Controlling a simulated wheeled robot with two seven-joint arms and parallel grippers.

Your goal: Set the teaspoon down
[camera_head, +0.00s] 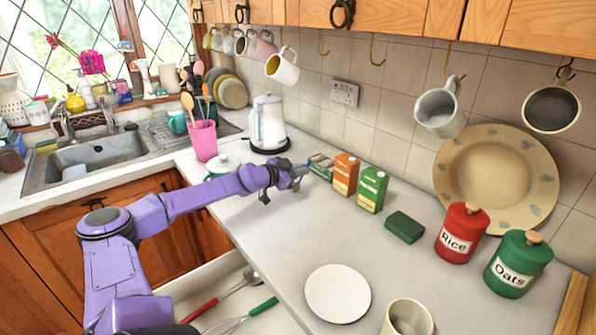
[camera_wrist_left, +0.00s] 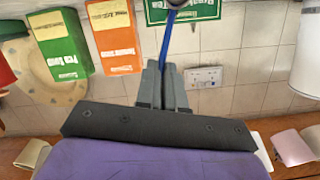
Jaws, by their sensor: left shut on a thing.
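My left gripper (camera_head: 284,183) is over the counter (camera_head: 265,225), in front of the kettle and the boxes. In the left wrist view its grey fingers (camera_wrist_left: 165,88) are shut on the teaspoon's thin blue handle (camera_wrist_left: 167,40). The handle points away from the fingers toward a dark rounded end at the top edge, which is cut off. In the head view the teaspoon is too small and too close to the gripper to make out clearly. I cannot tell whether it touches the counter. My right gripper is not in view.
Green (camera_head: 372,189) and orange (camera_head: 345,174) boxes and another green box (camera_head: 321,166) stand near the gripper. A white kettle (camera_head: 268,124) is behind. A white plate (camera_head: 338,293) and a mug (camera_head: 407,318) are in front. An open drawer (camera_head: 205,285) holds utensils. The counter's middle is clear.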

